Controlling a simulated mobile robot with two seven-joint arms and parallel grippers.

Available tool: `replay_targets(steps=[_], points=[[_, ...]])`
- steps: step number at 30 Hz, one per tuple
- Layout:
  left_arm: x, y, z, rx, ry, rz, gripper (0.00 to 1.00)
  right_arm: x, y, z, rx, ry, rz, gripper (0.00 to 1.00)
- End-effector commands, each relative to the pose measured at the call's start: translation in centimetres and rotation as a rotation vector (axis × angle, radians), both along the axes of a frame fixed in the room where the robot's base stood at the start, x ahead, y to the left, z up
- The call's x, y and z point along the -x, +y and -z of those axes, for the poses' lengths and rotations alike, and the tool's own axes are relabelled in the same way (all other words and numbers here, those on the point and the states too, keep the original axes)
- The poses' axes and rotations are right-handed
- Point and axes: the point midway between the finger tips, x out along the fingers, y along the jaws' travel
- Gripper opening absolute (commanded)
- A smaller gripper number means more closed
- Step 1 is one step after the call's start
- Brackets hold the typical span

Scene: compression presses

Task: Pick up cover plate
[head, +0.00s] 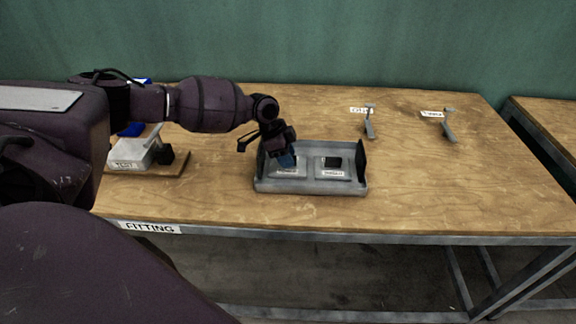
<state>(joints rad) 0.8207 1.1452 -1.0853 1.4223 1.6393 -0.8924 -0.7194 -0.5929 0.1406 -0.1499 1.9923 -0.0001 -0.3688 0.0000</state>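A grey tray (262,185) with dark upright end walls sits near the front middle of the table. Two light grey plates lie in it, a left plate (290,172) and a right plate (332,174), each with a small label too blurred to read. Either may be the cover plate; I cannot tell which. My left gripper (285,160) points down over the left plate and hides part of it. Its fingers are dark and small here, so I cannot tell whether they are open, shut or touching the plate. My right gripper is not in view.
A grey fixture labelled TEST (128,153) stands on a wooden board at the left, partly behind my arm. Two grey lever-like pieces, one (369,122) nearer and one (448,126) farther right, stand beside labels. The wooden table (440,190) is clear at the right.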

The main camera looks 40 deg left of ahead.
Motion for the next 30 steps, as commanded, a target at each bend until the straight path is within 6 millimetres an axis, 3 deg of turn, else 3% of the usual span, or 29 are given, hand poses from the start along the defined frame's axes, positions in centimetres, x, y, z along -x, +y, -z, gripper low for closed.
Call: replay_targets(steps=[1,7,22,26,30], points=[[0.0,0.0,0.0,0.000,0.000,0.000,0.30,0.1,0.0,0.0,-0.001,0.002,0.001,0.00],[0.0,0.0,0.0,0.000,0.000,0.000,0.00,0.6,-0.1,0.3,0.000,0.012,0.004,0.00],[0.0,0.0,-0.5,0.001,-0.002,0.000,0.00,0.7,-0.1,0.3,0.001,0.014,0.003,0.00],[-0.1,0.0,-2.0,0.001,-0.003,0.000,0.00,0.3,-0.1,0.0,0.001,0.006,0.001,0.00],[-0.1,0.0,-4.8,0.001,-0.006,0.000,0.00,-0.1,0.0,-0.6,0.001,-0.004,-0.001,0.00]])
